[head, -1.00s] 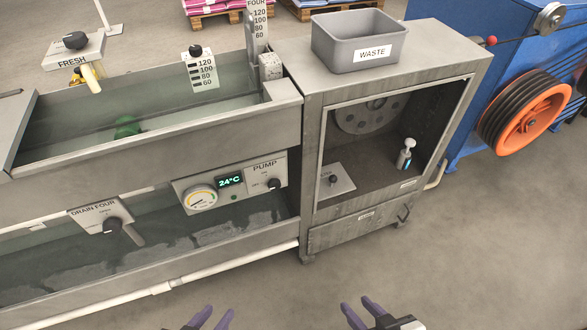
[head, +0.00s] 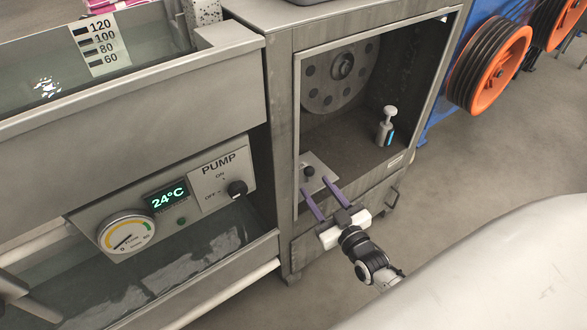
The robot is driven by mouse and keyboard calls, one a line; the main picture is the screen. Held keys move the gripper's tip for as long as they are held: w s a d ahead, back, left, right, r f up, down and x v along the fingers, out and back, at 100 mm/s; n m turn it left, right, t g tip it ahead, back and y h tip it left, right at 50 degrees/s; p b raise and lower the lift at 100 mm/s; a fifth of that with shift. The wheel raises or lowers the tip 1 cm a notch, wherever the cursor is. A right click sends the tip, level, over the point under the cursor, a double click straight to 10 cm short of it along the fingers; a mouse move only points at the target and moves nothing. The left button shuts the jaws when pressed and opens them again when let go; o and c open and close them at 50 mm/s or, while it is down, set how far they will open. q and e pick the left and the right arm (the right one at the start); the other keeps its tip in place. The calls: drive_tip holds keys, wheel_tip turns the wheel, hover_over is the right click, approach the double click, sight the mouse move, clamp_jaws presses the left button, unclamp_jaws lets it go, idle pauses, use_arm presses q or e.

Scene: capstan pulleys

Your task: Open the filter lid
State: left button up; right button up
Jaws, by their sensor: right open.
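A flat grey plate with a black knob (head: 309,171), apparently the filter lid, lies on the floor of the open-fronted metal cabinet (head: 283,130), at its front left. It looks flat and closed. My right gripper (head: 318,186) is at the cabinet's lower front edge, its two purple fingers spread and pointing in towards the plate. The fingertips are close to the plate's near edge, on the near side of the knob; I cannot tell whether they touch. Nothing is between them. The fingers hide part of the plate's near edge.
The cabinet's side posts and front sill frame the opening. The tank with the pump panel (head: 222,184) adjoins on the left.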

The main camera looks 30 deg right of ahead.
sight(312, 175)
drive_tip(key=w, duration=0.1)
drive_tip(key=w+d+b, duration=0.1)
drive_tip(key=w, duration=0.2)
drive_tip(key=shift+d, duration=0.25)
drive_tip(key=w+b, duration=0.1)
drive_tip(key=w, duration=0.1)
drive_tip(key=w+b, duration=0.1)
drive_tip(key=w, duration=0.3)
drive_tip(key=shift+w+d+f+b, duration=0.1)
drive_tip(key=shift+w+d+b, duration=0.15)
drive_tip(key=shift+d+b, duration=0.15)
use_arm(q)
drive_tip(key=shift+w+d+r+h, duration=0.2)
drive_tip(key=shift+w+d+h, duration=0.1)
drive_tip(key=shift+d, duration=0.3)
drive_tip(key=shift+w+d+r+h, duration=0.2)
drive_tip(key=shift+w+d+h, duration=0.1)
drive_tip(key=shift+d, duration=0.3)
use_arm(e)
drive_tip(key=shift+w, duration=0.3)
clamp_jaws()
